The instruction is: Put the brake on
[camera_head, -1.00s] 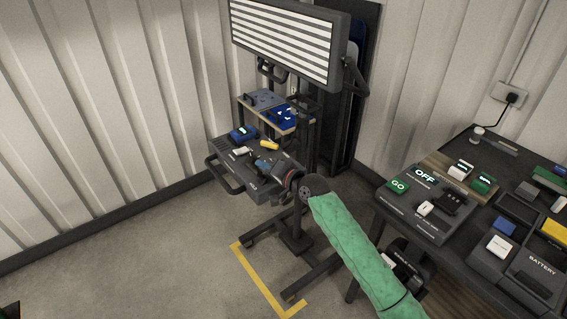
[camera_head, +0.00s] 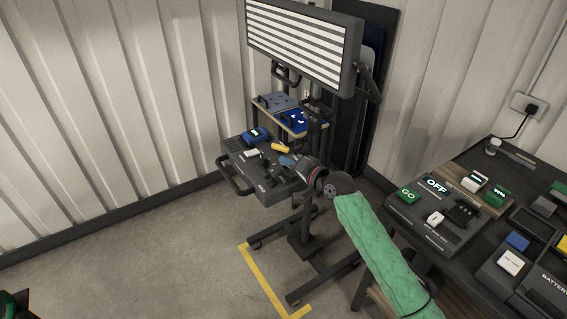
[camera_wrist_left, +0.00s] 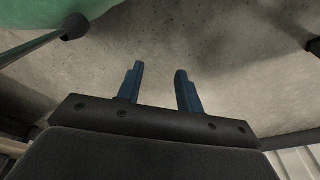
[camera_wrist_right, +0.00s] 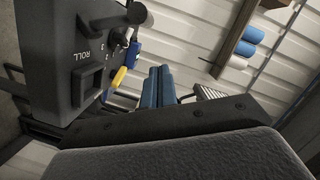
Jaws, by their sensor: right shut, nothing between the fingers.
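A dark wheeled stand carries a grey console (camera_head: 243,172) at mid height in the head view. My right gripper (camera_head: 287,160) is over the console's right end, its blue fingers shut and empty. In the right wrist view the shut fingers (camera_wrist_right: 158,86) point past the console (camera_wrist_right: 72,20), apart from its face. That face has a square dark switch (camera_wrist_right: 87,84) marked ROLL and a knob (camera_wrist_right: 118,36). I cannot tell which part is the brake. My left gripper (camera_wrist_left: 160,88) is open and empty above bare floor.
A yellow piece (camera_head: 280,147) and a blue piece (camera_head: 254,135) are on the console. A striped light panel (camera_head: 300,45) stands above. A table (camera_head: 470,165) with control boxes is at right. Yellow tape (camera_head: 262,280) marks the floor; floor at left is clear.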

